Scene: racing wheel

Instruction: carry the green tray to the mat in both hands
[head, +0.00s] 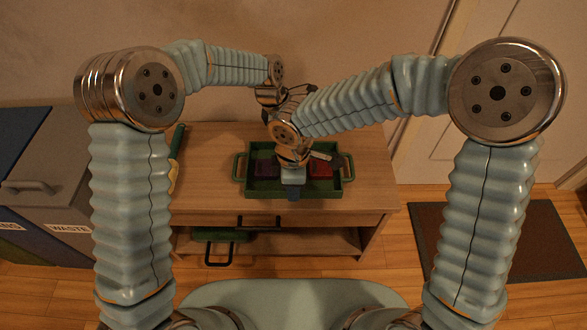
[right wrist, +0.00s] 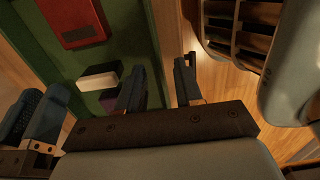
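The green tray (head: 262,194) sits on the wooden table, with a handle at its left end and one at its right end. It holds a dark purple item (head: 265,167) and a red item (head: 321,166); a pale block (right wrist: 98,82) also shows inside it in the right wrist view. My right gripper (head: 293,192) is over the tray's front middle. In the right wrist view its fingers (right wrist: 160,84) are apart, with the tray rim (right wrist: 157,45) between them in the picture; contact is unclear. My left gripper (head: 300,92) is behind the tray, partly hidden by the right arm.
A dark brown mat (head: 495,240) lies on the floor right of the table (head: 210,140). A dark-handled green object (head: 217,236) is on the lower shelf. Grey and blue bins (head: 50,185) stand at the left. A white door (head: 490,150) is behind at the right.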

